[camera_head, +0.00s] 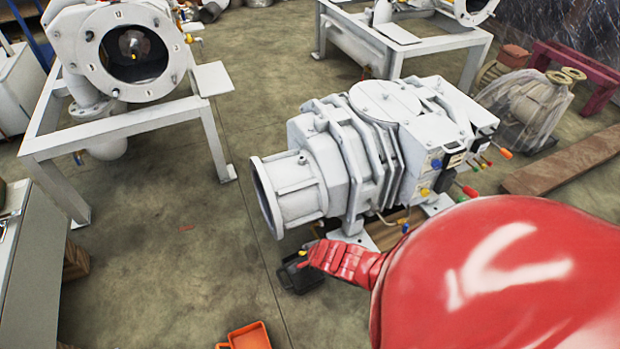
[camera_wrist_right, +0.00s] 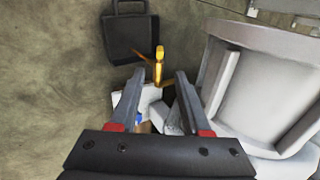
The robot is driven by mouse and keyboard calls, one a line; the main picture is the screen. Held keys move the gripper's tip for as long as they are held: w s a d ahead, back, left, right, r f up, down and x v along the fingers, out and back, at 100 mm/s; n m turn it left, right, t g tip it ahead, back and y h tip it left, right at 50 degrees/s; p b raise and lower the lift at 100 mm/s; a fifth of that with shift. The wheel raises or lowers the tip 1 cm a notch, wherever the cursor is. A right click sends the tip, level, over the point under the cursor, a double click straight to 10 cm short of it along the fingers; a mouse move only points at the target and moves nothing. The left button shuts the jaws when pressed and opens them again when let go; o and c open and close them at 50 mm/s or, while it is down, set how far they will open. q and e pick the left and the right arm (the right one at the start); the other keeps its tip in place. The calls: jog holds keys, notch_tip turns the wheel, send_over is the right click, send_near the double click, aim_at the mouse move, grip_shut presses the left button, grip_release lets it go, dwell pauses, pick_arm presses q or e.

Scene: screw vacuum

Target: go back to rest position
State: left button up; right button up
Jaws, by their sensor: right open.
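My right gripper (camera_wrist_right: 160,73) is open in the right wrist view, with two grey fingers apart and red pads near their bases. A small yellow upright part (camera_wrist_right: 158,66) shows beyond and between the fingertips; I cannot tell what it belongs to. In the head view my red right arm comes in from the lower right and ends near a dark shape below the pump's flange; gripper and background are hard to separate there. The white vacuum pump (camera_head: 385,135) stands in the middle, and its round flange end (camera_wrist_right: 262,90) fills the right of the wrist view. My left gripper is not in view.
A black case with a handle (camera_wrist_right: 130,40) lies on the floor. An orange bin (camera_head: 250,335) is at the bottom edge. A white frame with a round chamber (camera_head: 125,45) stands at the upper left. A brown beam (camera_head: 565,160) lies right.

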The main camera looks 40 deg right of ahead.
jog(key=shift+v, duration=0.75)
jog(key=shift+s+f, duration=0.1)
